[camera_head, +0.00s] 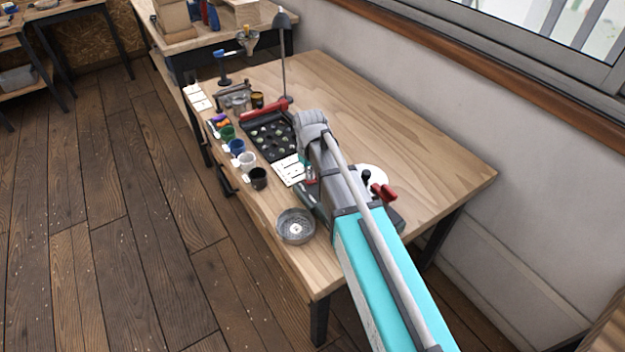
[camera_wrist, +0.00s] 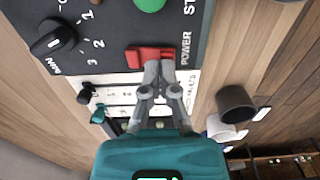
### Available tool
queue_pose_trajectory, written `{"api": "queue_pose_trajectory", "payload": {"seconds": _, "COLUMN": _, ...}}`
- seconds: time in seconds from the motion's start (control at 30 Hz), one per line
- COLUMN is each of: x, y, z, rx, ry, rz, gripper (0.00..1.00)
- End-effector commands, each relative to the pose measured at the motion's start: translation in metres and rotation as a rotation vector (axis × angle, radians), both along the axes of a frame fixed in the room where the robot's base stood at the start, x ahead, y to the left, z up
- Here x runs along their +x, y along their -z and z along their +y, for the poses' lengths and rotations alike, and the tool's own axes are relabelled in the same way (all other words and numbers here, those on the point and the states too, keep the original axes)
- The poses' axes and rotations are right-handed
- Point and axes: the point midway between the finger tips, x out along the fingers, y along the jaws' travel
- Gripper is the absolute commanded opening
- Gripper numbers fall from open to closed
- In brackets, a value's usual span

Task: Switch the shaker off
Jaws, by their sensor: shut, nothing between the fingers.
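In the wrist view, a dark control panel (camera_wrist: 215,25) fills the upper part, printed with "POWER". It carries a red rocker switch (camera_wrist: 145,57), a black dial knob (camera_wrist: 53,38) and a green button (camera_wrist: 150,3). In the head view my arm hides most of the shaker and my fingertips.
A round metal sieve (camera_head: 296,226) stands near the table's front edge. Several cups, including a black cup (camera_head: 258,178), line the left edge. A black tray (camera_head: 268,134) and a tall lamp (camera_head: 283,55) stand behind. The table's right side (camera_head: 425,155) is bare.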

Motion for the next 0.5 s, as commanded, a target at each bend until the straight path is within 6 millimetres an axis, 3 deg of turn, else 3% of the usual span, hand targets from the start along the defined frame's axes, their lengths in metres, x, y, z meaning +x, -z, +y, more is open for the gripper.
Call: {"api": "queue_pose_trajectory", "payload": {"seconds": 0.5, "x": -0.0002, "y": 0.0061, "z": 0.001, "rx": 0.0, "ry": -0.001, "rz": 0.0, "gripper": 0.0}}
